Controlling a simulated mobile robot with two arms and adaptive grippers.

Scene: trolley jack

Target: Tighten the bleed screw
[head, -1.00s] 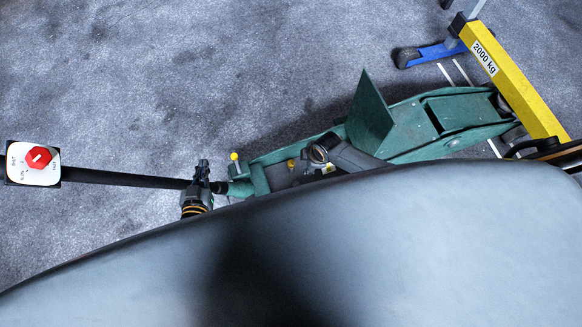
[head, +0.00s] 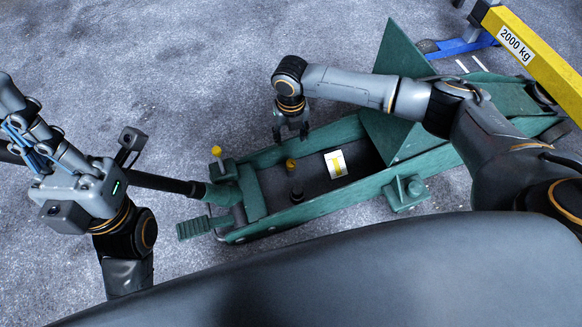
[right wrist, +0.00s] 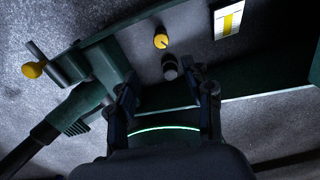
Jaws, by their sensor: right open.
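The green trolley jack (head: 330,199) lies on the floor in the head view. In its open body are a small yellow knob (head: 291,164) and a dark round knob (head: 296,195); I cannot tell for sure which is the bleed screw. The right wrist view shows the yellow knob (right wrist: 161,41) with a dark mark, and the dark knob (right wrist: 169,67) below it. My right gripper (head: 291,133) is open and empty, fingers down, above the jack's far edge. My left gripper (head: 30,145) is over the dark handle (head: 160,181); whether it grips is unclear.
A yellow-topped pin (head: 216,152) stands at the handle socket. A raised green plate (head: 395,95) and my right forearm cover part of the jack. A yellow beam marked 2000 kg (head: 530,55) stands at upper right. Floor at upper left is clear.

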